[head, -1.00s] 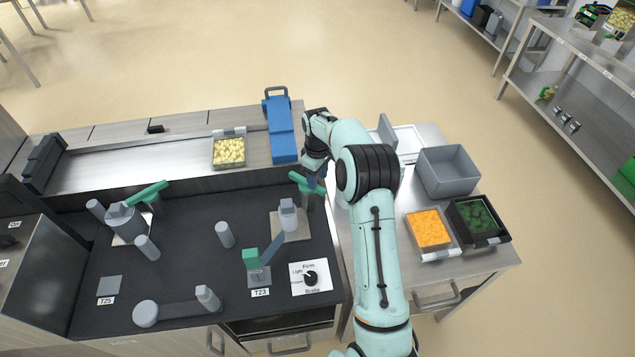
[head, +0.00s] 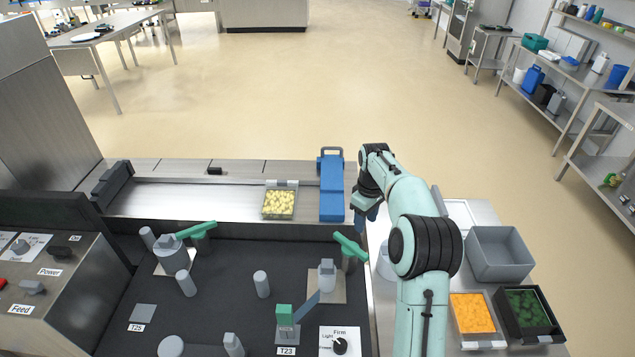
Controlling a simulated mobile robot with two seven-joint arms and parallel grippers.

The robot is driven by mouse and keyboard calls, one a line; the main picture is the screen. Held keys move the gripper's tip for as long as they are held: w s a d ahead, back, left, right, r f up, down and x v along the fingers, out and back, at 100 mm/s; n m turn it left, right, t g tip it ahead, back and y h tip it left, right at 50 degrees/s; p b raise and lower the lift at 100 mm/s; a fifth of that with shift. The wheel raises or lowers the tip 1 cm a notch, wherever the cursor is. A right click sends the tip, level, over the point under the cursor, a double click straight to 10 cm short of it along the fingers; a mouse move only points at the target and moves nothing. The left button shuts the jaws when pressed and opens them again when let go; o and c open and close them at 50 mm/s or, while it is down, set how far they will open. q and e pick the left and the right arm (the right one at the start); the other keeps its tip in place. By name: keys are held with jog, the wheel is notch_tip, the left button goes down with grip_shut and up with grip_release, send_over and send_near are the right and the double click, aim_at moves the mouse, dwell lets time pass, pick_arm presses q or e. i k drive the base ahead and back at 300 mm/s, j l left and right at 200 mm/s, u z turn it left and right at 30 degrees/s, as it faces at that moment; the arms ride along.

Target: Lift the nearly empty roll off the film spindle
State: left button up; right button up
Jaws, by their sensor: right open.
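The dark film deck (head: 230,330) carries two upright stations with green levers. At the left one, a wider grey cylinder (head: 172,254) stands on a pale plate beside a green lever (head: 197,230). At the right one, a slim grey cylinder (head: 327,278) stands on a beige plate (head: 318,296), with another green lever (head: 350,247) behind it. I cannot tell for sure which holds the nearly empty roll. My right gripper (head: 366,213) is open and empty, pointing down beyond the right lever, apart from both cylinders. My left gripper is out of view.
Loose grey posts (head: 261,284) stand on the deck, and a green-topped arm (head: 284,316) is at its front. A blue handled unit (head: 331,190) and a food tray (head: 280,202) lie behind. A grey bin (head: 499,253) and filled trays are at right.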

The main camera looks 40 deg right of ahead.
aim_at(327, 271)
jog(key=k+j, duration=0.15)
jog(key=j, duration=0.15)
jog(key=k+j, duration=0.1)
jog(key=j, duration=0.25)
jog(key=k+j, duration=0.15)
jog(key=j, duration=0.15)
jog(key=k+j, duration=0.15)
jog(key=j, duration=0.15)
